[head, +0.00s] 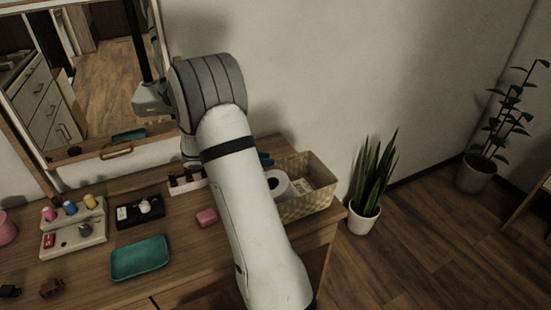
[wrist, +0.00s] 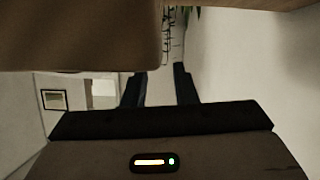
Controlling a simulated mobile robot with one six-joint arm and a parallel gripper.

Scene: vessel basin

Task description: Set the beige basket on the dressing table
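The beige woven basket (head: 308,204) sits at the right end of the wooden dressing table (head: 205,262), close to its right edge. It holds a white paper roll and a pale packet. My arm crosses in front and hides the basket's left side. In the wrist view my gripper (wrist: 159,84) has its two dark fingers apart, with nothing visible between them. In the head view my arm hides most of the gripper, so its exact distance from the basket cannot be told. The basket cannot be made out for certain in the wrist view.
A teal tray (head: 140,258), a pink block (head: 207,217), a black tray (head: 139,212) and a beige holder (head: 75,235) stand on the table. A mirror (head: 95,85) rises behind. Potted plants (head: 364,215) stand on the floor at right. A blurred brown surface fills the wrist view's upper left.

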